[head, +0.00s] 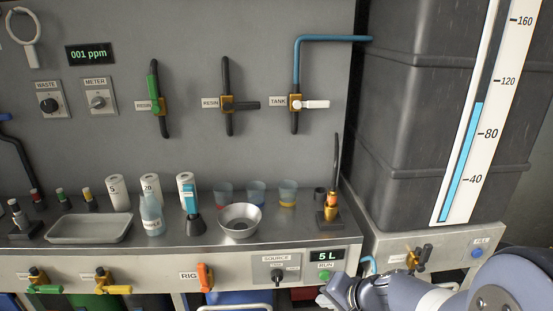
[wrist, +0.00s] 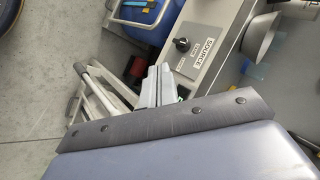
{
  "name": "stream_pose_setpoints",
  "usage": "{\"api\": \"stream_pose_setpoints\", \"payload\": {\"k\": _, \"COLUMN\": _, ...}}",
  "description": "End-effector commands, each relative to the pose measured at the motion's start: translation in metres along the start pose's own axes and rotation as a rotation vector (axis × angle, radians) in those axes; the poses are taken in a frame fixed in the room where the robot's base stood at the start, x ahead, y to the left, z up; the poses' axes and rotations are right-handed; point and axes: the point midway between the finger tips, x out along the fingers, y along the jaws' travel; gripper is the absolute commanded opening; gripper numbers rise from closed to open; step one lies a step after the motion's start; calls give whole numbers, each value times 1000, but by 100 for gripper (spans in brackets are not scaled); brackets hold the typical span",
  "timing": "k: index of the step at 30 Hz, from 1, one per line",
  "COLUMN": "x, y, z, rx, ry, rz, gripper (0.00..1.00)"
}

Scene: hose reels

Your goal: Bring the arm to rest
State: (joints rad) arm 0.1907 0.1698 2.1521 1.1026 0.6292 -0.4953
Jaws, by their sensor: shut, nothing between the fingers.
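My arm (head: 440,300) reaches in from the lower right corner of the head view. My gripper (head: 329,291) is at its end, low in front of the bench's front panel, just below the green RUN button (head: 325,275). The fingers also show in the wrist view (wrist: 158,80), where they lie together, shut and empty, beside the panel with the SOURCE knob (wrist: 181,44). I cannot tell whether the fingertips touch the panel.
The steel bench (head: 100,236) holds a tray (head: 90,228), bottles, cups and a metal bowl (head: 240,219). A 5 L display (head: 327,256) sits on its front. A dark tank (head: 415,110) with a level gauge (head: 476,120) stands at right. Grey floor (wrist: 35,90) shows in the wrist view.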

Motion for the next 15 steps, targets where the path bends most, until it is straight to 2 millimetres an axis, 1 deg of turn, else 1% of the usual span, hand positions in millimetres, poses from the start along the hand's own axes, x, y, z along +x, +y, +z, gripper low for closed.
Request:
{"api": "stream_pose_setpoints", "payload": {"k": 1, "x": -10, "y": -8, "z": 2, "rx": -11, "ry": -6, "rz": 4, "gripper": 0}}
{"api": "stream_pose_setpoints", "payload": {"k": 15, "x": -57, "y": -36, "z": 22, "rx": -94, "ry": -57, "rz": 56, "gripper": 0}}
